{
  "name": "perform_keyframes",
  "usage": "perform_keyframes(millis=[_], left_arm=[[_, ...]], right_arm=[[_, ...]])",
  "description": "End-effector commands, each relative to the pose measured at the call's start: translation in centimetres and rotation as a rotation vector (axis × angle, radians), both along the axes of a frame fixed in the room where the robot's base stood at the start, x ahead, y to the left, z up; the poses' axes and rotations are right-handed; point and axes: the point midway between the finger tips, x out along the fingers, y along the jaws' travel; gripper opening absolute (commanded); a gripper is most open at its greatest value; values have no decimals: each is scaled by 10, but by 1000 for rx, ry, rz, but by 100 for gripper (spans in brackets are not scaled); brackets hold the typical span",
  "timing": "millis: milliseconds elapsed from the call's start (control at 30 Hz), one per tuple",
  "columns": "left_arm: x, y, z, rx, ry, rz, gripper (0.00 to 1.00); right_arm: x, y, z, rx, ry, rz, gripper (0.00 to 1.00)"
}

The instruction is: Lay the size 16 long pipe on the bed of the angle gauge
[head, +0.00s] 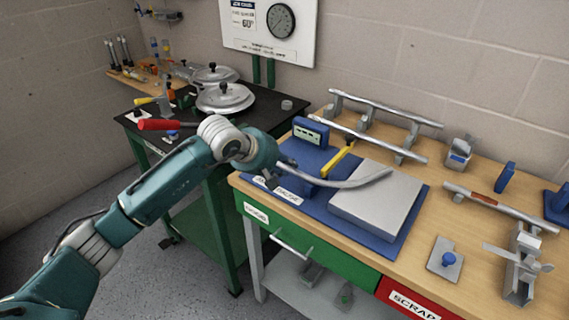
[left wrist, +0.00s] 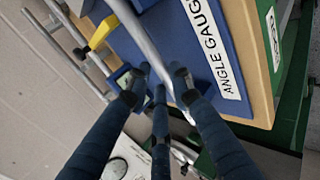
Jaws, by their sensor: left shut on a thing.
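The long grey pipe (head: 345,184), bent in a shallow curve, is in my left gripper (head: 276,170). Its free end reaches right over the light grey bed (head: 375,205) of the angle gauge; I cannot tell whether it touches. Its size mark is not readable. The gauge has a blue base (head: 310,205), a blue display box (head: 310,132) and a yellow pointer (head: 338,160). In the left wrist view the fingers (left wrist: 160,95) close around the pipe (left wrist: 142,38), beside the ANGLE GAUGE label (left wrist: 213,50). My right gripper is not in view.
Straight pipes lie on a rack (head: 412,138) behind the gauge. Another pipe (head: 492,204), a metal vise-like device (head: 522,265) and a plate with a blue knob (head: 446,260) are to the right. A black-topped bench (head: 270,112) with pots stands at the left.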

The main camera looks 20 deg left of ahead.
Motion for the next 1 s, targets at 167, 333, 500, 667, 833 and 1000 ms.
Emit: perform_keyframes(millis=[167, 333, 500, 667, 833, 1000], left_arm=[[1, 0, -1, -2, -3, 1, 0], [1, 0, -1, -2, -3, 1, 0], [1, 0, -1, -1, -3, 0, 44], [0, 0, -2, -1, -2, 0, 44], [-3, 3, 1, 1, -1, 1, 44], [-20, 10, 20, 4, -5, 1, 44]], right_arm=[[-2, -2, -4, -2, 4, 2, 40], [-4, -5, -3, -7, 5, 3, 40], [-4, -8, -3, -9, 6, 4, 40], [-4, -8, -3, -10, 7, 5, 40], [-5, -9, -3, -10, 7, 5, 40], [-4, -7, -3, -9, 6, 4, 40]])
